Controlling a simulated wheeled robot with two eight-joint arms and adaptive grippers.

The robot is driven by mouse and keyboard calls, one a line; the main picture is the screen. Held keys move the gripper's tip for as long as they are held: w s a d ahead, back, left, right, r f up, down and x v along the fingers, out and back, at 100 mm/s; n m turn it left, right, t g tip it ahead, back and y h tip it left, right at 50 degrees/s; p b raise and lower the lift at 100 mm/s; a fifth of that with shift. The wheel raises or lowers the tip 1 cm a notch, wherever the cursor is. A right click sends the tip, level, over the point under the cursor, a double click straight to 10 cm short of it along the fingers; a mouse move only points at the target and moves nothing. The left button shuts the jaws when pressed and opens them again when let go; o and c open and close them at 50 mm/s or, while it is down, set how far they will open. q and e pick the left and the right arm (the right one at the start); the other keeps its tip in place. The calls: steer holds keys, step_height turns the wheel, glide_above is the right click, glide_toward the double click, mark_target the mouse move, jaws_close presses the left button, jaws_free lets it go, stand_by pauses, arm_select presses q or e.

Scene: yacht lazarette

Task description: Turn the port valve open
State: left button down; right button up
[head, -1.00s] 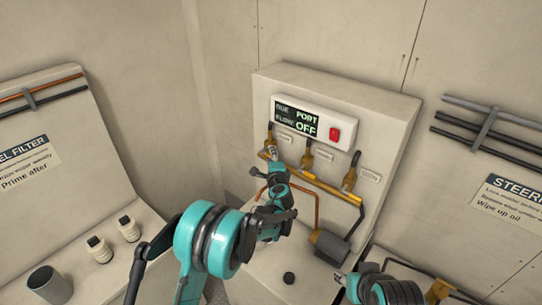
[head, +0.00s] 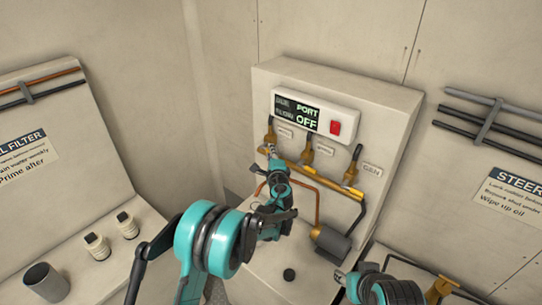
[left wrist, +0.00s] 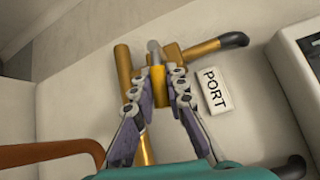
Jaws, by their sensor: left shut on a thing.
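The port valve (left wrist: 190,51) is a brass fitting with a dark elbow, beside the PORT label (left wrist: 213,90) in the left wrist view. In the head view it is the leftmost of three valves (head: 270,134) on the panel. My left gripper (left wrist: 158,82) is shut on a yellow part at this valve, with a grey tip sticking out past the fingers. In the head view my left gripper (head: 268,152) partly covers the valve's lower end. The display (head: 297,115) reads PORT and OFF. My right gripper (head: 341,277) is low in the head view, its jaws unclear.
The middle valve (head: 308,150) and the right valve (head: 353,165) stand along the same brass pipe. A grey cylinder (head: 330,243) and a dark knob (head: 289,274) are below. Two bottles and a cup (head: 45,284) stand left.

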arm_select(q)
steer(key=shift+w+a+f+m+t+b, duration=0.1)
steer(key=shift+f+m+t+b, duration=0.45)
steer(key=shift+b, duration=1)
steer(key=shift+w+a+f+m+t+b, duration=0.1)
steer(key=shift+a+f+m+t+b, duration=0.1)
steer(key=shift+m+t+b, duration=1)
steer(key=shift+a+f+m+t+b, duration=0.1)
steer(key=shift+f+m+t+b, duration=0.25)
steer(key=shift+b, duration=1.55)
steer(key=c, duration=1.5)
jaws_free()
steer(key=shift+s+d, duration=0.1)
steer(key=v, duration=1.2)
steer(key=shift+r, duration=0.1)
